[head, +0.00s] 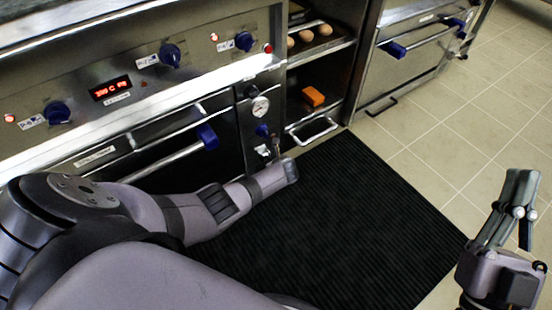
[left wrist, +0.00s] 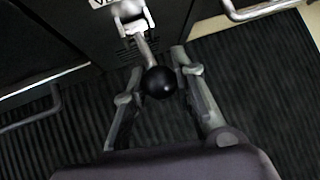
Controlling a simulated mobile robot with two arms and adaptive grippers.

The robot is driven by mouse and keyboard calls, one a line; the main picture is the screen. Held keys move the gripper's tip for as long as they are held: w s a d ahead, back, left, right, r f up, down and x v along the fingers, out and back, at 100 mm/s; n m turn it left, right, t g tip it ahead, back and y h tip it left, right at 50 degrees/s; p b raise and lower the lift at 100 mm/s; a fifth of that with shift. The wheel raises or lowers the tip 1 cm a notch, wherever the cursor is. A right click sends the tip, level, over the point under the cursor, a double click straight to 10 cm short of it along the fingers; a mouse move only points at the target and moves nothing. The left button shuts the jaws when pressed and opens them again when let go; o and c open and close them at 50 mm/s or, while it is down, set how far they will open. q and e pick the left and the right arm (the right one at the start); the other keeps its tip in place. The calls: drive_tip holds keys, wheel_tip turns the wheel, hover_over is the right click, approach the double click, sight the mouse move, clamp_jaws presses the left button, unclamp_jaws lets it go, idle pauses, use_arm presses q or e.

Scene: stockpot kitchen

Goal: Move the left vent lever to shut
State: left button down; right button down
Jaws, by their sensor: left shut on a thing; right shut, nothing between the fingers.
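The vent lever (left wrist: 146,48) is a short metal rod with a black ball knob (left wrist: 160,83), coming out from a bracket below a white label in the left wrist view. My left gripper (left wrist: 157,70) is shut on the lever, its fingers on either side of the rod and knob. In the head view my left forearm reaches to the panel under the gauge and hides most of the lever and the left fingers. My right gripper (head: 522,195) is shut and empty, above the tiled floor at the far right.
A steel oven front with blue knobs (head: 57,112) and a blue-ended door handle (head: 207,136) is at the left. A round gauge (head: 260,107) sits above the vent panel. An open shelf holds an orange block (head: 313,97). A black ribbed mat (head: 350,220) covers clear floor.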

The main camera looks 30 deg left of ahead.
use_arm(q)
drive_tip(key=shift+w+a+r, duration=0.1)
drive_tip(key=shift+r, duration=0.05)
use_arm(e)
drive_tip(key=shift+w+f+g, duration=0.6)
drive_tip(key=shift+w+f, duration=0.05)
drive_tip(key=shift+f, duration=0.2)
use_arm(q)
drive_tip(key=c, duration=1.3)
unclamp_jaws()
use_arm(e)
drive_tip(key=shift+a, duration=0.1)
drive_tip(key=shift+r, duration=0.1)
use_arm(q)
drive_tip(key=v, duration=1.2)
